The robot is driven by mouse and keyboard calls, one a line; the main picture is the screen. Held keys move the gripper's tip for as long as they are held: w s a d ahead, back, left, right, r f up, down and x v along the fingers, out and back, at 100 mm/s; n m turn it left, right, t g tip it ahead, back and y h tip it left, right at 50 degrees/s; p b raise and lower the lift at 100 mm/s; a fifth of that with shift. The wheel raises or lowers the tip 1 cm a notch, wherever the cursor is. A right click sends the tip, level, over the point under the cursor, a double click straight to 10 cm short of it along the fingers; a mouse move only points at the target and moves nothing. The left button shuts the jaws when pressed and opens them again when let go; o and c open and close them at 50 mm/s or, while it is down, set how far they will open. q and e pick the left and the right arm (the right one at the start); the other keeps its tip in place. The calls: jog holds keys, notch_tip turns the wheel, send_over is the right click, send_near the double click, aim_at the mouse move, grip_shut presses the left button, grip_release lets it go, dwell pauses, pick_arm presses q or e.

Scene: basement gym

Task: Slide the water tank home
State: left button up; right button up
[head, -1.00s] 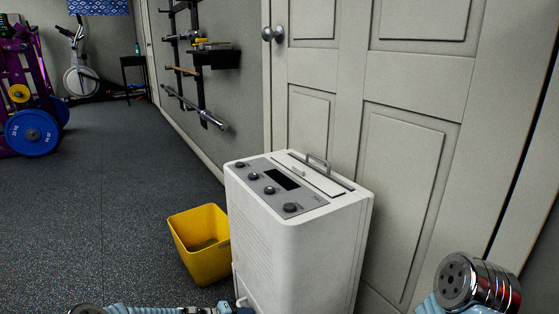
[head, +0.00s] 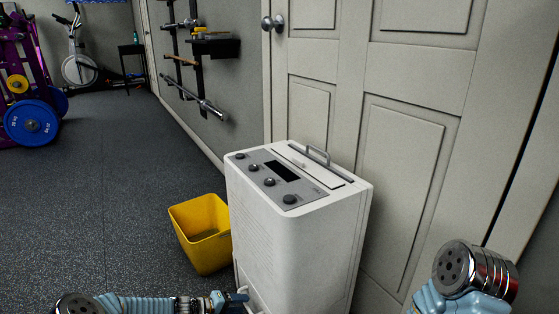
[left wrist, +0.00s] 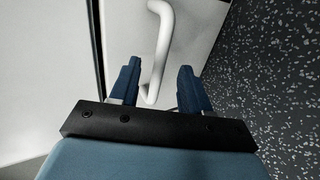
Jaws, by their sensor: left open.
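A white dehumidifier (head: 275,235) stands upright in front of the door, with a grey control panel on top. Low on its left side, a pale tank handle (head: 250,297) shows at the bottom edge of the head view. My left gripper (head: 236,298) is beside this handle. In the left wrist view, the handle (left wrist: 163,35) is a curved white bar running between the two blue fingers of my open left gripper (left wrist: 159,68); I cannot tell whether they touch it. A pale panel behind the handle seems to be the water tank (left wrist: 120,30); most of it is hidden. My right gripper is out of view.
A yellow bin (head: 203,240) stands on the floor just left of the dehumidifier. A closed white door (head: 400,180) is close behind it. A wall rack with bars (head: 200,105) and a blue weight plate (head: 32,125) are farther off. The dark floor at left is clear.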

pick_arm(q)
jog(key=p+v, duration=0.2)
jog(key=v, duration=0.4)
jog(key=shift+a, duration=0.1)
jog(key=s+d+f+m+g+y, duration=0.1)
jog(key=s+d+f+g, duration=0.15)
jog(key=s, duration=0.35)
jog(key=s+d+f+m+g+y, duration=0.1)
jog(key=s+d+f+g+y, duration=0.1)
jog(key=s+d, duration=0.3)
jog(key=s+a+m+g+y, duration=0.1)
jog(key=s+a+m+y, duration=0.15)
jog(key=s, duration=1.45)
notch_tip(320, 180, up, 15)
jog(key=s+d+p, duration=0.1)
jog(key=s+p, duration=0.1)
jog(key=p, duration=1.2)
jog(key=shift+s+d+r+y, duration=0.2)
jog(key=shift+d+y, duration=0.1)
jog(key=shift+y, duration=0.05)
